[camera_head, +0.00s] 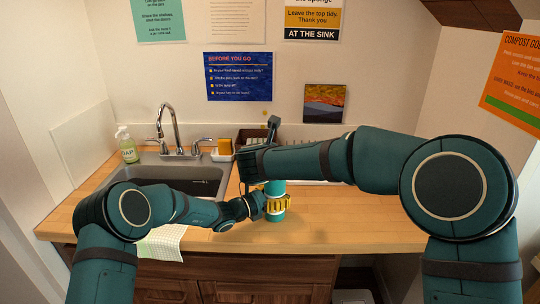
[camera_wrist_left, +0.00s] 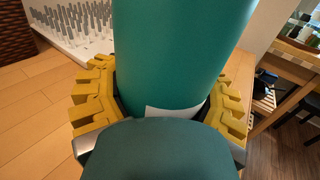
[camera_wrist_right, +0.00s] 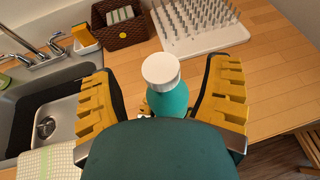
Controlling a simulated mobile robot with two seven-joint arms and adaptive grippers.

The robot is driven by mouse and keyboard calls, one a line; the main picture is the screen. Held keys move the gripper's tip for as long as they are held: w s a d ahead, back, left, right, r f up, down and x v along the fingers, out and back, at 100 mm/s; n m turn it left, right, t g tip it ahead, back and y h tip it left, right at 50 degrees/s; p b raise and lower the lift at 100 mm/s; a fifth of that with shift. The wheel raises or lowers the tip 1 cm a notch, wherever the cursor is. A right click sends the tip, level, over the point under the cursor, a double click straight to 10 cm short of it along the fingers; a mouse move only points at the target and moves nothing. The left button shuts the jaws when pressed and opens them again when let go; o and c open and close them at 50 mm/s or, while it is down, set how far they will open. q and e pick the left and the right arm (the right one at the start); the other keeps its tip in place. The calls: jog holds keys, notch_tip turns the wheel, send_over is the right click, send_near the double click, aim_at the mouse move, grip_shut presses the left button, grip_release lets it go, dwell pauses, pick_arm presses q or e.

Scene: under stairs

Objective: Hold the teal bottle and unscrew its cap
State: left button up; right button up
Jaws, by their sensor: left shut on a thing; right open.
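The teal bottle (camera_head: 276,188) stands upright on the wooden counter in the head view, right of the sink. My left gripper (camera_head: 276,203) is shut around its body from the left. In the left wrist view the teal bottle (camera_wrist_left: 180,50) fills the space between the yellow fingers. The white cap (camera_wrist_right: 160,69) is on top of the bottle in the right wrist view. My right gripper (camera_wrist_right: 162,98) is open above the bottle, with a finger on either side of the cap and apart from it. The right arm hides the cap in the head view.
A sink (camera_head: 170,180) with a faucet (camera_head: 173,130) lies left. A soap bottle (camera_head: 127,146) stands at its back. Behind the teal bottle are a brown basket (camera_wrist_right: 119,33) and a white drying rack (camera_wrist_right: 203,46). A checked cloth (camera_head: 162,243) hangs at the front. The counter's right side is clear.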

jog(key=shift+x, duration=1.35)
grip_shut()
